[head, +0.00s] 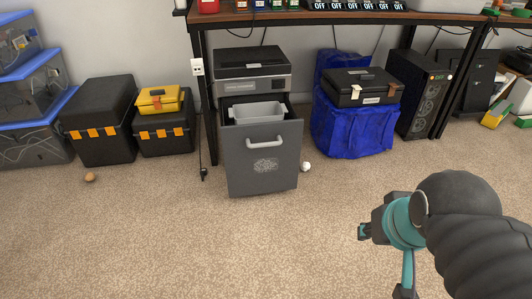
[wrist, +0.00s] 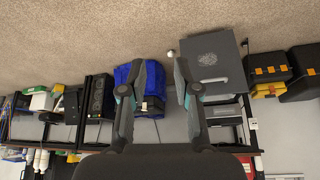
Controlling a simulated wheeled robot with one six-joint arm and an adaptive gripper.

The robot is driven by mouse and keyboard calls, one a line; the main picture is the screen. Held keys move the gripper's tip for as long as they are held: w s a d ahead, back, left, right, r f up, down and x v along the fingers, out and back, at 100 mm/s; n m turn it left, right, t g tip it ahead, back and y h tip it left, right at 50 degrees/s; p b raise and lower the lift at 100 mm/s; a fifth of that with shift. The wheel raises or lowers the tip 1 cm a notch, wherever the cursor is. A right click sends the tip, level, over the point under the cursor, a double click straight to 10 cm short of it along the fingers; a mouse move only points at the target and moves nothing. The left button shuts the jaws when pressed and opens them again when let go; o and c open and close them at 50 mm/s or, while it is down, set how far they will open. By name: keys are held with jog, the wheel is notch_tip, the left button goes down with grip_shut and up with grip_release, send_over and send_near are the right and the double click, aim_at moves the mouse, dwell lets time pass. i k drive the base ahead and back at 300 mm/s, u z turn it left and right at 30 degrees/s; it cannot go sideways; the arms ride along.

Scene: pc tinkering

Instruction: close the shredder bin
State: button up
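The shredder (head: 252,68) stands under the desk, a grey and black unit. Its bin (head: 264,172) is pulled out toward me. The bin's dark front panel has a light grey handle (head: 266,143), and a pale inner bucket (head: 257,111) shows behind it. In the wrist view, which is upside down, the bin front (wrist: 212,60) is partly beside my right finger. My gripper (wrist: 164,75) is open, its two fingers apart with nothing between them. In the head view my arm is at the lower right, well short of the bin and to its right.
A white crumpled ball (head: 305,167) lies on the carpet just right of the bin. A brown ball (head: 90,177) lies at left. Black toolboxes (head: 98,130) stand left, a blue bag (head: 350,135) right. A desk leg (head: 207,100) is beside the shredder. Carpet in front is clear.

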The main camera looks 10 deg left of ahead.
aim_at(264, 157)
jog(key=k, duration=0.5)
jog(key=u, duration=1.65)
jog(key=i, duration=1.25)
jog(key=z, duration=2.25)
